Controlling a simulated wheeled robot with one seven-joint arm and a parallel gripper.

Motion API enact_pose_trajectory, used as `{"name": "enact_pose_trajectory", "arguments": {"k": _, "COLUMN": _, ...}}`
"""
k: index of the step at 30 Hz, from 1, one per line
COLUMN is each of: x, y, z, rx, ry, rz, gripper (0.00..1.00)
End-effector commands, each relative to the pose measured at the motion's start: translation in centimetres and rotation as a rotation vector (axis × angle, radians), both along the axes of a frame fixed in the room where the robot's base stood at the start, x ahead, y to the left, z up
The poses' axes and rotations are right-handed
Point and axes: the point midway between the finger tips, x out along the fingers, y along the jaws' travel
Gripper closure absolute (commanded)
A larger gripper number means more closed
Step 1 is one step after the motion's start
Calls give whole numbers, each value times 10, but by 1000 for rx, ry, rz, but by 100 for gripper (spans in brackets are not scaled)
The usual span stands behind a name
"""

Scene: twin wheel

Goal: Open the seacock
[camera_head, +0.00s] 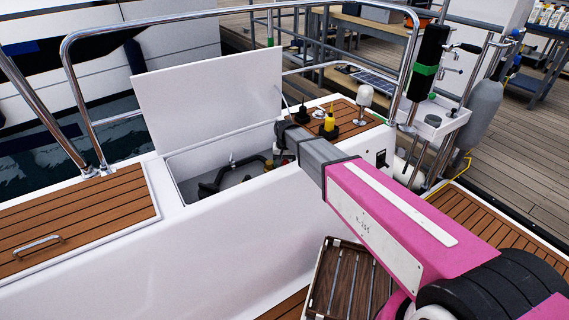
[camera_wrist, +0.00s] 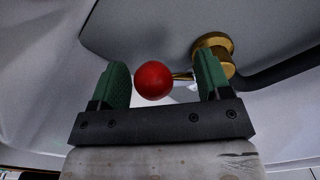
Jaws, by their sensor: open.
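In the wrist view a red ball knob (camera_wrist: 153,80) sits on a short lever between the two green fingers of my gripper (camera_wrist: 164,82). The gripper is open, with a gap on both sides of the knob, wider on the right. The knob lies close to the left finger; I cannot tell whether they touch. A brass fitting (camera_wrist: 213,46), likely the seacock, shows behind the right finger, with a black hose leading right from it.
The locker's white lid (camera_head: 210,95) stands raised behind the opening. Black hoses (camera_head: 228,174) lie inside it. A yellow-topped item (camera_head: 329,122) and a white dome (camera_head: 365,95) stand on the teak panel to the right. A steel rail (camera_head: 240,15) arches above.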

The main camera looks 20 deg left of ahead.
Motion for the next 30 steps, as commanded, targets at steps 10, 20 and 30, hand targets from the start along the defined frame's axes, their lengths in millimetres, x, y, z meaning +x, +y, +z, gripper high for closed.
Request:
{"name": "enact_pose_trajectory", "arguments": {"k": 10, "x": 0, "y": 0, "z": 0, "rx": -1, "ry": 1, "rz": -1, "gripper": 96}}
{"name": "enact_pose_trajectory", "arguments": {"k": 20, "x": 6, "y": 7, "z": 8, "rx": -80, "ry": 63, "rz": -2, "gripper": 96}}
{"name": "enact_pose_trajectory", "arguments": {"k": 30, "x": 18, "y": 21, "z": 23, "rx": -278, "ry": 219, "rz": -6, "gripper": 96}}
